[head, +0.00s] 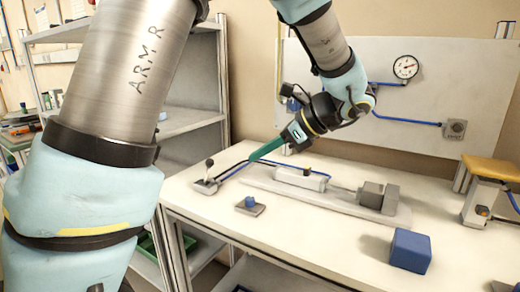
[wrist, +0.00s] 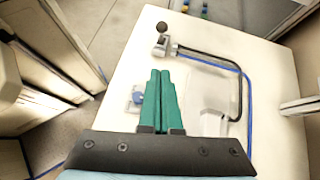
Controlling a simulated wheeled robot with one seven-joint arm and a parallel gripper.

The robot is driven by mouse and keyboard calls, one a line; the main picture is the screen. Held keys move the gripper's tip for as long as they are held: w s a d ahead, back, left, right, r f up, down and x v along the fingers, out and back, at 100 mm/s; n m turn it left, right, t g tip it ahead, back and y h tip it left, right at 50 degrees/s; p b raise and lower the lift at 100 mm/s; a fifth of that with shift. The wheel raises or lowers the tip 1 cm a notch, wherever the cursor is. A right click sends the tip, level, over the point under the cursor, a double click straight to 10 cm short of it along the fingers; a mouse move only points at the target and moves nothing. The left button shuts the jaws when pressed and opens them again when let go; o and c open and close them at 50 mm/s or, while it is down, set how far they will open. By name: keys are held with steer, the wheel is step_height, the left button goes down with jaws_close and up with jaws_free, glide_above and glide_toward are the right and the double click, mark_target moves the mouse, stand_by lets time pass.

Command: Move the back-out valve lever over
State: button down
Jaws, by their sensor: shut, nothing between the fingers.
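The valve lever has a dark round knob (head: 209,162) on a short stem above a small grey valve body (head: 205,186) at the table's left end. The lever looks close to upright in the head view. In the wrist view its knob (wrist: 162,27) shows beyond my fingertips, with the grey body (wrist: 160,46) just below it. My gripper (head: 254,157) has green fingers, shut with nothing between them. It is above the table, to the right of the lever in the head view, and apart from it. In the wrist view the fingertips (wrist: 160,72) point toward the valve.
A blue button on a grey plate (head: 250,207) sits in front of the cylinder assembly (head: 300,178). Black and blue hoses (wrist: 243,100) run from the valve. A blue block (head: 410,250) and a yellow-topped device (head: 490,170) stand right. A gauge panel (head: 350,62) rises behind.

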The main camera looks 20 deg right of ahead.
mark_target(208, 171)
steer(key=x, duration=0.7)
steer(key=shift+a+r+p, duration=0.1)
steer(key=shift+a+p, duration=0.05)
steer(key=shift+p, duration=0.25)
steer(key=shift+w+a+r+p, duration=0.15)
steer(key=shift+w+a+p, duration=0.1)
steer(key=shift+w+a, duration=0.4)
steer(key=shift+w+a+r+p, duration=0.2)
steer(key=shift+w+a, duration=0.2)
steer(key=shift+a, duration=0.35)
steer(key=shift+w+a+r+g+p, duration=0.2)
steer(key=shift+r+g+p, duration=0.1)
steer(key=shift+p, duration=0.5)
